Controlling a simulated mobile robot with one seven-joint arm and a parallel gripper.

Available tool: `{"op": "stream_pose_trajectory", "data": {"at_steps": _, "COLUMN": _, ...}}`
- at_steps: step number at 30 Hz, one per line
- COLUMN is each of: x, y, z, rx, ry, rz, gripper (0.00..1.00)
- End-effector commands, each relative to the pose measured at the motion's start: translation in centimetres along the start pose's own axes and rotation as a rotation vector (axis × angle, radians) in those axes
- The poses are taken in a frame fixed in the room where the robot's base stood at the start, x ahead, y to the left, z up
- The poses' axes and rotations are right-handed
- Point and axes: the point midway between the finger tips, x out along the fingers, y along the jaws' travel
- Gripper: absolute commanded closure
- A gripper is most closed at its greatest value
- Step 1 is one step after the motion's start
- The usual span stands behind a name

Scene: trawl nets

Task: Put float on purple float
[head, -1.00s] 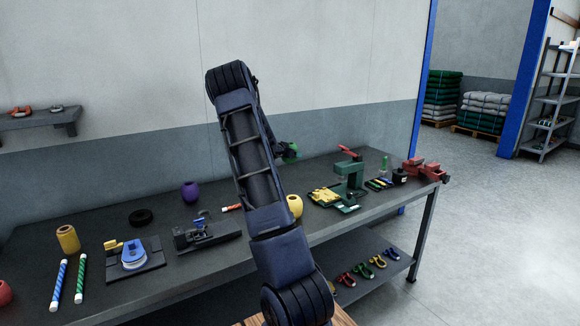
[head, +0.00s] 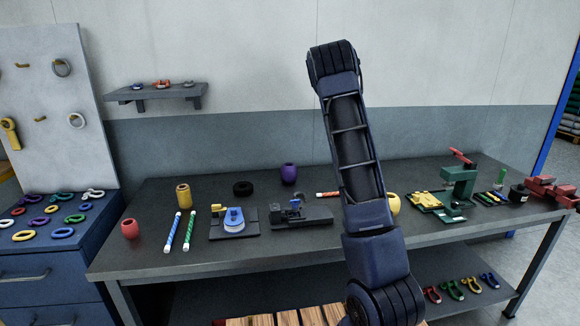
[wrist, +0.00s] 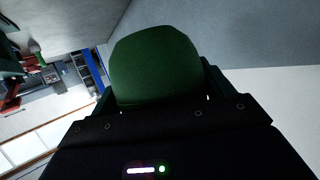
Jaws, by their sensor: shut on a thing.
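The purple float (head: 289,173) stands upright on the workbench near the back, left of my arm in the head view. My gripper (wrist: 155,100) is shut on a green float (wrist: 155,65), which fills the middle of the wrist view. In the head view my arm hides the gripper and the held float. Other floats stand on the bench: a yellow one (head: 183,195), a red one (head: 130,228) at the left end, and another yellow one (head: 393,203) partly behind my arm.
A black fixture (head: 302,214) and a blue-topped fixture (head: 234,221) stand in front. A green press (head: 459,187) and red vise (head: 552,191) are at the right. A wall shelf (head: 156,93) hangs at left.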

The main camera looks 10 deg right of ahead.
Motion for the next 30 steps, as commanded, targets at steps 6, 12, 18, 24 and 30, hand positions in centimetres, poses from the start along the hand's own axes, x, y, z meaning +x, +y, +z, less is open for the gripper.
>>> {"op": "stream_pose_trajectory", "data": {"at_steps": 6, "x": -5.3, "y": -8.5, "z": 0.7, "rx": -0.029, "ry": -0.006, "rz": -0.088, "gripper": 0.46}}
{"op": "stream_pose_trajectory", "data": {"at_steps": 12, "x": -10.7, "y": -15.4, "z": 1.6, "rx": -0.06, "ry": -0.019, "rz": -0.163, "gripper": 0.46}}
{"op": "stream_pose_trajectory", "data": {"at_steps": 18, "x": -16.0, "y": -20.8, "z": 2.6, "rx": -0.087, "ry": -0.034, "rz": -0.227, "gripper": 0.46}}
{"op": "stream_pose_trajectory", "data": {"at_steps": 24, "x": -19.3, "y": -23.7, "z": 3.2, "rx": -0.105, "ry": -0.045, "rz": -0.265, "gripper": 0.46}}
{"op": "stream_pose_trajectory", "data": {"at_steps": 30, "x": -19.7, "y": -24.4, "z": 4.7, "rx": -0.113, "ry": -0.05, "rz": -0.274, "gripper": 0.46}}
